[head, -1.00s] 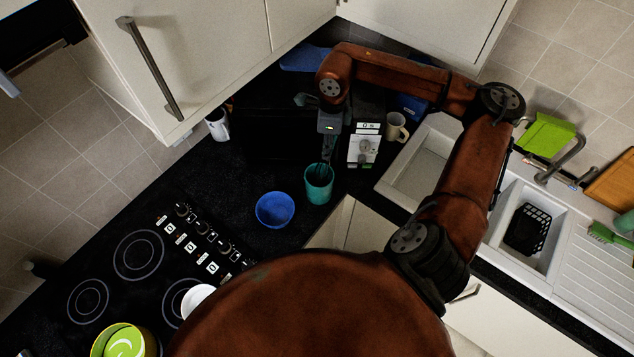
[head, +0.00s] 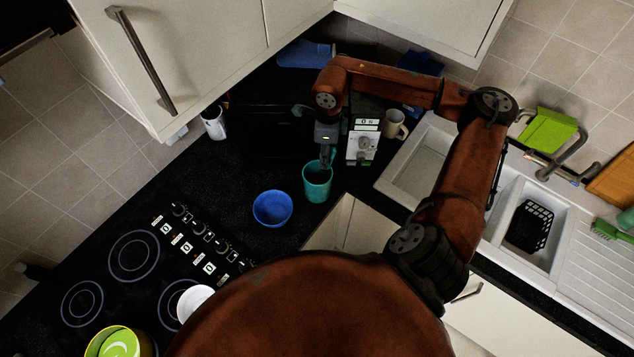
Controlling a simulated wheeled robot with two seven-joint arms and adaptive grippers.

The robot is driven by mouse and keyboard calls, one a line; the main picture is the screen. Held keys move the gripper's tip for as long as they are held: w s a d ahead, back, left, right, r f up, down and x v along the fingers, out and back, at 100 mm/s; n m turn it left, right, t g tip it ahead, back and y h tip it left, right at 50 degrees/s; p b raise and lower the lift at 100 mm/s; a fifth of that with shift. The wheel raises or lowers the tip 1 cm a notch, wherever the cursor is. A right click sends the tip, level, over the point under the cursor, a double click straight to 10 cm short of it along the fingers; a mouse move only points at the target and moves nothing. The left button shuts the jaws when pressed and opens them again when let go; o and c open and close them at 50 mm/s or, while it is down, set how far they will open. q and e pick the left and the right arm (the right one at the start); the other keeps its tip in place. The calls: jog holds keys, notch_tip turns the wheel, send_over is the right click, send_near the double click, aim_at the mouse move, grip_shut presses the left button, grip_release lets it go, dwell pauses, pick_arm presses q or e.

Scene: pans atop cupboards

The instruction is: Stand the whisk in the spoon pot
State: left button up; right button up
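A teal pot (head: 317,187), which I take to be the spoon pot, stands upright on the black worktop, right of a blue bowl. My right gripper (head: 327,154) points down just above the pot's mouth. It appears shut on the whisk's handle, though its fingers are small and dark here. The whisk's lower end is down inside the pot and hidden by the pot's wall. My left gripper is not in view.
The blue bowl (head: 272,208) stands close left of the pot. A white machine (head: 363,143) and a beige mug (head: 395,125) stand to the right. A white mug (head: 214,122) is at the back left. The hob (head: 130,257) lies at lower left, the sink (head: 418,160) at right.

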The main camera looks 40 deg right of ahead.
jog(key=shift+o, duration=1.3)
notch_tip(320, 180, up, 12)
jog(key=shift+s+d, duration=0.15)
